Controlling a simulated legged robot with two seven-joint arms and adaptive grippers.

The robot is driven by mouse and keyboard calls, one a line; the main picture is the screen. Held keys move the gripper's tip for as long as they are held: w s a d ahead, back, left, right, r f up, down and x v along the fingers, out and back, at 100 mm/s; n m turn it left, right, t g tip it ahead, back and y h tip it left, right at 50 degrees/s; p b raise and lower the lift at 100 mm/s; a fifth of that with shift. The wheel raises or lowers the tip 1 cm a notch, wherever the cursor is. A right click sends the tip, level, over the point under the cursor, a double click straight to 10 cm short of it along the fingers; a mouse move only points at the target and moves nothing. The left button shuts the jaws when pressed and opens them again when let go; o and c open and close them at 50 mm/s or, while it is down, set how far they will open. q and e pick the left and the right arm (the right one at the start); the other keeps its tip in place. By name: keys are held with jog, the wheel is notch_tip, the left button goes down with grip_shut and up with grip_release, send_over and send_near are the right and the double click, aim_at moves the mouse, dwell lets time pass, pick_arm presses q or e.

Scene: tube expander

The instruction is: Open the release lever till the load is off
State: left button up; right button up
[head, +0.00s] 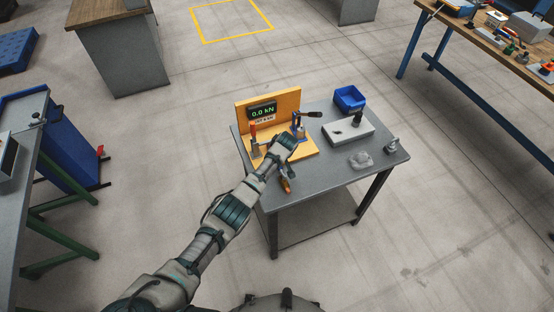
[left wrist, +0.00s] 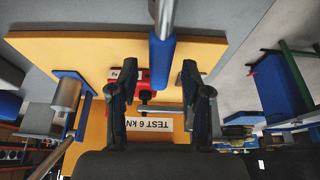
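The orange test stand (head: 285,101) stands on a small grey table, and its display (head: 263,111) reads 0.0 kN. A lever with a red-orange grip (head: 252,132) stands upright at its left. A blue fixture with a black-ended handle (head: 312,114) is at its right. My left gripper (head: 286,145) is over the stand's front right, hiding part of the base. In the left wrist view its two fingers (left wrist: 160,80) are apart. A blue grip on a metal rod (left wrist: 162,62) lies in line with the gap between them; I see no contact. My right gripper is not in view.
The table (head: 330,165) also holds a blue bin (head: 349,98), a light grey block (head: 343,134), a clear lump (head: 361,160) and a small metal part (head: 391,146). An orange-ended part (head: 287,186) shows by the front edge.

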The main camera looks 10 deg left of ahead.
pick_arm(q)
jog(key=shift+d+r, duration=0.1)
jog(key=shift+r, duration=0.1)
jog(key=shift+s+d+r, duration=0.1)
jog(key=shift+s+r, duration=0.05)
jog(key=shift+r, duration=0.15)
jog(key=v, duration=1)
jog(key=shift+s+r, duration=0.2)
jog(key=shift+r, duration=0.15)
jog(key=shift+d, duration=0.1)
